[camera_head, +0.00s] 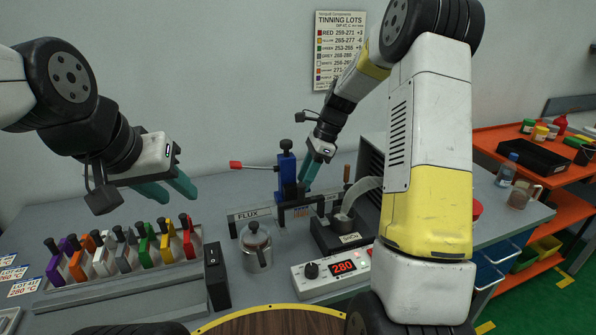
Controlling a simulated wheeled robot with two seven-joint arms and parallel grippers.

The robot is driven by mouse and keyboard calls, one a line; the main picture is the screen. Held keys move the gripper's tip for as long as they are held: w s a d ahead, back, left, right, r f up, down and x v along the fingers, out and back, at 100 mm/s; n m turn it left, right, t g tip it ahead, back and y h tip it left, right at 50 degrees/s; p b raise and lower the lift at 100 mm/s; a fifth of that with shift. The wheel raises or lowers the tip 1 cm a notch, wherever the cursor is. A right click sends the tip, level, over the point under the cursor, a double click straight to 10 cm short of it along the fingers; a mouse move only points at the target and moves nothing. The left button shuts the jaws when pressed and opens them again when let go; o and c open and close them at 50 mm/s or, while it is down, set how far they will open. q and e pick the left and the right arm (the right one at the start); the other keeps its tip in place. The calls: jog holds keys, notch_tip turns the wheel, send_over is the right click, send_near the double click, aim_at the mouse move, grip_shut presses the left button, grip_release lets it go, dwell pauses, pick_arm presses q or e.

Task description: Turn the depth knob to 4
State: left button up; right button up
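No label for the depth knob is readable. A blue upright stand (288,178) has a black knob (286,145) on top and a red-tipped lever (237,165) reaching left. A white control box (331,274) with a red display reading 280 carries another black knob (311,270). My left gripper (178,198) is open and empty, with teal fingers apart above the coloured clips, well left of both knobs. My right gripper (305,187) points down just right of the blue stand, below its top knob. Its finger gap and any contact with the stand are unclear.
Several coloured clips (188,238) stand in a grey rack at the left. A lidded metal pot (257,246) sits beside the FLUX sign (248,213). A solder pot (342,220) stands behind the control box. My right arm hides the bench's right part. An orange shelf (490,140) stands at far right.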

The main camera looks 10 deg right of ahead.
grip_shut()
dwell(0.4)
jog(key=n, duration=0.2)
jog(key=n+g, duration=0.1)
jog(key=shift+w+a+n, duration=0.1)
jog(key=shift+w+n, duration=0.1)
jog(key=shift+n, duration=0.2)
jog(key=shift+w+n+g+h, duration=0.1)
jog(key=shift+n+g+h, duration=0.6)
jog(key=shift+n, duration=1.1)
